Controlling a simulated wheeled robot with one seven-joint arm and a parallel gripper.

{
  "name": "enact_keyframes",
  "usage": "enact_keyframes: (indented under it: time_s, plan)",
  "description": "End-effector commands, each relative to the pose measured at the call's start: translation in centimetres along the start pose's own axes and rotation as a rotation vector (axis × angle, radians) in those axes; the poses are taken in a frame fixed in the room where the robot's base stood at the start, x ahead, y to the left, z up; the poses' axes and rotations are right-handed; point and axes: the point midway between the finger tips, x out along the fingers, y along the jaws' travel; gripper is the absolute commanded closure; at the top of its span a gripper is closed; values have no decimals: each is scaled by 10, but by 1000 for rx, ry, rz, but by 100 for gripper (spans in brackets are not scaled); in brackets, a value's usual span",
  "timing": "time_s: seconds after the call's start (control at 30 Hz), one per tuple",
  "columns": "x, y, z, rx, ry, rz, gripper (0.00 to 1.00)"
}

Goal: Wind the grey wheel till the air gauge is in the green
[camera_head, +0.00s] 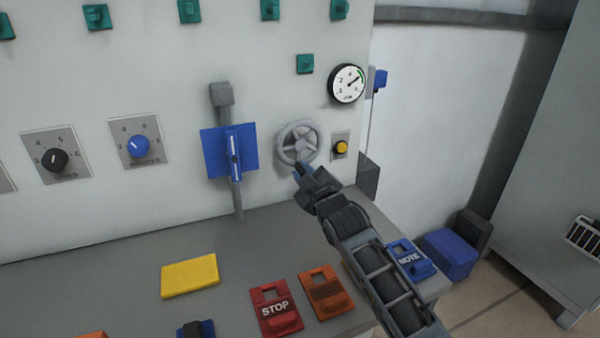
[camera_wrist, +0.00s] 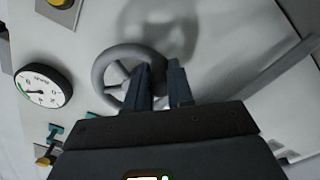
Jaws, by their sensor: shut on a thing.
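The grey wheel (camera_head: 298,128) is a spoked handwheel on the upright panel. It also shows in the wrist view (camera_wrist: 98,72). My gripper (camera_head: 302,168) is at the wheel's lower rim in the head view. In the wrist view my gripper (camera_wrist: 162,75) has its two fingers shut on the rim, which passes between them. The air gauge (camera_head: 346,84) is a round white dial up and right of the wheel, with a green arc at its right edge. Its needle points up and right, toward the green arc; I cannot tell if it is inside. The gauge also shows in the wrist view (camera_wrist: 42,88).
A yellow button (camera_head: 340,147) is close right of the wheel. A blue plate with a lever (camera_head: 232,155) stands out to the left. Below is a grey ledge (camera_head: 110,265) with a yellow block (camera_head: 190,276), a red STOP tag (camera_head: 276,309) and an orange tag (camera_head: 325,293).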

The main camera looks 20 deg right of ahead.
Motion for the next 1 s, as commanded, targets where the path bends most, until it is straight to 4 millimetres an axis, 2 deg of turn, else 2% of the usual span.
enact_keyframes:
  time_s: [0.3, 0.77, 0.8, 1.0]
  plan:
    - [0, 3, 4, -97, 0, -1, 100]
    - [0, 3, 4, -110, 0, -1, 100]
    - [0, 3, 4, -110, 0, -1, 77]
    - [0, 3, 4, -110, 0, -1, 58]
